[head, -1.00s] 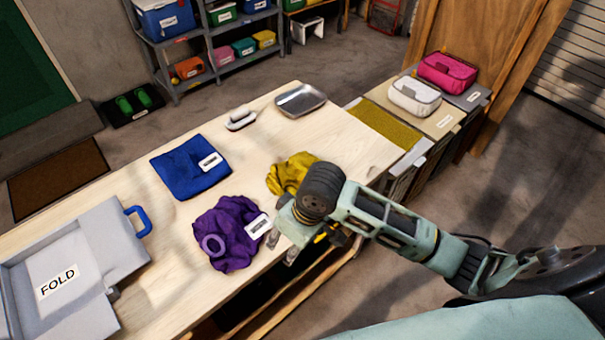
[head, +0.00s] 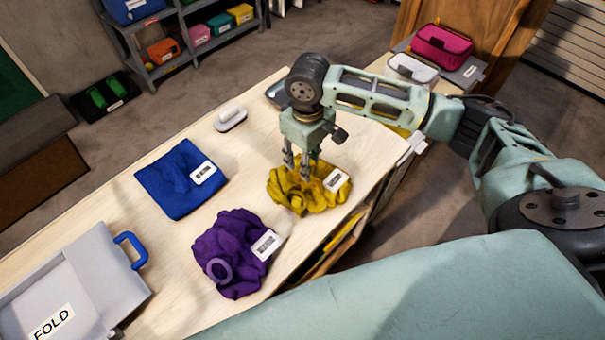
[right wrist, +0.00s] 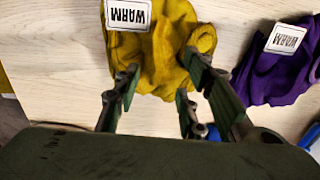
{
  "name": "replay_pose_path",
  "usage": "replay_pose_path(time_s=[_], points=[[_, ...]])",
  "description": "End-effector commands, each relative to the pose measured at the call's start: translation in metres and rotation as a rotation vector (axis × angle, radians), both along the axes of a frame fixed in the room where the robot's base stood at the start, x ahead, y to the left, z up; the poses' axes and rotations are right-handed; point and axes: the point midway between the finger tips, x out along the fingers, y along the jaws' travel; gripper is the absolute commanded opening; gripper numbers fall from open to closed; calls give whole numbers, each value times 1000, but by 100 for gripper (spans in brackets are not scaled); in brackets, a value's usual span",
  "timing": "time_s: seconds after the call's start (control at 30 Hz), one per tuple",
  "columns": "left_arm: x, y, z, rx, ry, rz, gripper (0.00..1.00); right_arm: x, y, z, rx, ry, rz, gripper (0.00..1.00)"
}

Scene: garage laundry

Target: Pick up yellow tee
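The yellow tee (head: 325,195) lies crumpled on the wooden table near its right front edge, with a white tag on it. In the right wrist view the yellow tee (right wrist: 165,55) fills the upper middle, and its tag reads WARM. My right gripper (head: 298,172) points down over the tee, its fingertips at or just above the cloth; I cannot tell whether they touch. In the right wrist view the gripper's fingers (right wrist: 160,80) stand apart with yellow cloth visible between and beyond them. My left gripper is not in view.
A crumpled purple garment (head: 230,250) lies left of the tee, and a folded blue cloth (head: 175,180) lies behind it. A grey FOLD tray (head: 85,270) sits at left, a white brush-like item (head: 230,118) at the back.

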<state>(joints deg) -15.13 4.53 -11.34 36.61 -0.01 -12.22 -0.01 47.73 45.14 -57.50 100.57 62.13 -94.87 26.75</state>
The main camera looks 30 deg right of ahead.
Motion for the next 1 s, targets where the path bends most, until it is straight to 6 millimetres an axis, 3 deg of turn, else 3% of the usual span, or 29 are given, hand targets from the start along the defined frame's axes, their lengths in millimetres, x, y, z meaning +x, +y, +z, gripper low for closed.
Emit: replay_pose_path(time_s=[0.2,0.3,0.37,0.5,0.67,0.73,1.0], points=[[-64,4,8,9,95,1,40,2,-2,-24,-1,2,-1,38],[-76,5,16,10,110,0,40,6,-3,-38,0,1,0,38],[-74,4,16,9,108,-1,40,5,-3,-49,0,1,1,38],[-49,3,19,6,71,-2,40,5,-3,-61,0,-2,3,38],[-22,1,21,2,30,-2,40,6,-3,-63,0,-3,3,38],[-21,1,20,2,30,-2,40,6,-3,-63,0,-3,3,38],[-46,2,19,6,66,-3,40,6,-3,-63,0,-3,3,14]])
